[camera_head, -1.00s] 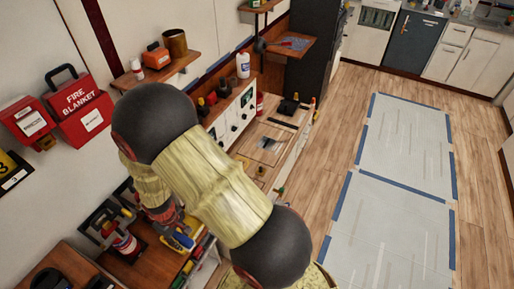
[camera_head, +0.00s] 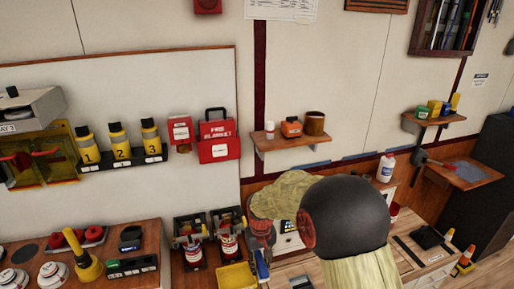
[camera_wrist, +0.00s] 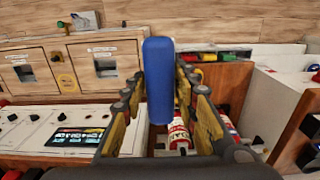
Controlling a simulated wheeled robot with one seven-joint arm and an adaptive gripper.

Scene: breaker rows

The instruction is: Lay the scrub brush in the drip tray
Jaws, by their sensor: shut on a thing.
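A blue block-like thing, which I take to be the scrub brush (camera_wrist: 159,80), stands upright between the fingers of my gripper (camera_wrist: 158,112) in the wrist view. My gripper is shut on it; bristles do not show. In the head view my gripper (camera_head: 261,250) points down beside the low bench, partly hidden by my arm, and a bit of blue shows below it. I cannot surely pick out the drip tray in either view.
A yellow bin (camera_head: 236,277) and red-and-white cans in dark holders (camera_head: 228,246) stand close to my gripper. A wooden bench (camera_head: 145,240) is at left, a cabinet (camera_head: 425,250) at right.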

